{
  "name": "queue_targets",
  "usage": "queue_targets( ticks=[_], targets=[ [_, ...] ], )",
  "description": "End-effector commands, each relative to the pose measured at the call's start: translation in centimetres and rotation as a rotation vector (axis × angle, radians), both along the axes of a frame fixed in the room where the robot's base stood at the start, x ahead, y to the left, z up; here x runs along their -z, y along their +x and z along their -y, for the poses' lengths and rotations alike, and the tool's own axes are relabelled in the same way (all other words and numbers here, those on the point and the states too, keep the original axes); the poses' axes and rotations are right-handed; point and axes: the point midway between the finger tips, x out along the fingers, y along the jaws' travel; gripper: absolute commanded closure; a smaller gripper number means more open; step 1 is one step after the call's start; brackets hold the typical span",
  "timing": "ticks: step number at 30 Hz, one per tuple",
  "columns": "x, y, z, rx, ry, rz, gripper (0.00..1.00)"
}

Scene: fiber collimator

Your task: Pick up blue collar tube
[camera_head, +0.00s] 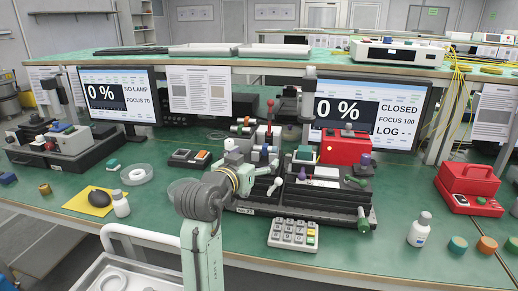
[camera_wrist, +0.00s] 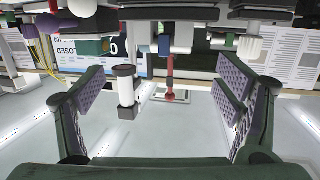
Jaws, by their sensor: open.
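A small blue-collared piece that looks like the blue collar tube (camera_head: 264,150) stands on the middle bench assembly, below the red lever, in the head view. The inverted wrist view shows a blue part (camera_wrist: 164,45) at top centre, beside a pale cylinder; I cannot tell its full shape. My gripper (camera_wrist: 160,85) is open and empty, with its two dark padded fingers wide apart. The blue part lies beyond the fingers, apart from them. In the head view my wrist covers the left of the assembly and the fingers are hard to make out.
A red box (camera_head: 344,147) and a green-ended tube (camera_head: 363,220) crowd the right side. A keypad (camera_head: 293,233) lies in front. The bench is clearer around the white bottle (camera_head: 419,230).

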Motion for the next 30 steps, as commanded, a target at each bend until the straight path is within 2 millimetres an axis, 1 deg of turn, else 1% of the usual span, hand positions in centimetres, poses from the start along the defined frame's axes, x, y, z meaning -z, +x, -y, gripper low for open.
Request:
queue_targets(
  ticks=[1,3,8,14,18,21,26,27,30],
  targets=[
    [-0.1,0.8,0.3,0.002,-0.002,-0.002,0.15],
    [0.0,1.5,0.6,0.0,-0.001,0.001,0.15],
    [0.0,2.5,0.9,-0.002,0.0,0.003,0.15],
    [-0.6,5.4,1.5,-0.002,-0.001,0.001,0.15],
    [-0.1,6.9,2.1,-0.003,0.0,0.001,0.15],
    [0.1,7.3,2.3,-0.004,0.0,0.003,0.15],
    [0.1,7.3,2.3,-0.004,0.0,0.004,0.15],
    [0.1,7.3,2.3,-0.004,0.0,0.004,0.16],
    [0.1,7.3,2.3,-0.004,0.0,0.004,0.22]
  ],
)
